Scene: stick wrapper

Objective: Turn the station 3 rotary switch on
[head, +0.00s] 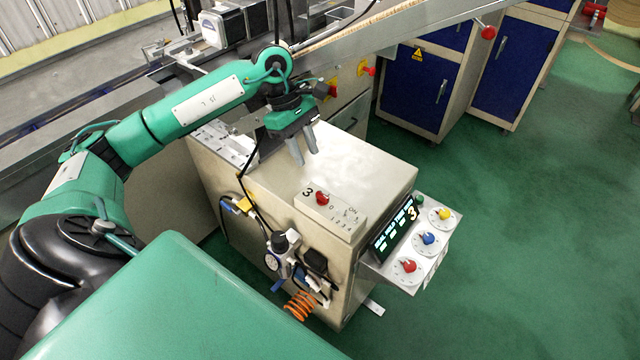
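The station 3 rotary switch is a small red knob (322,198) on a cream box marked 3 (333,215), on top of the beige machine cabinet. Small markings, including what looks like "ON", are printed beside the knob; its exact pointing direction is too small to tell. My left gripper (306,157) hangs above the cabinet top, behind and slightly left of the knob, fingers pointing down. Its two grey fingers show a small gap, with nothing between them. It is apart from the knob. My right gripper is not in view.
A side panel (437,265) at the cabinet's right carries red, blue and yellow knobs beside a lit display (394,228) reading 3. A gauge (271,262) and orange coiled hose (300,305) are on the front. A conveyor rail (400,25) runs behind. The cabinet top is clear around the box.

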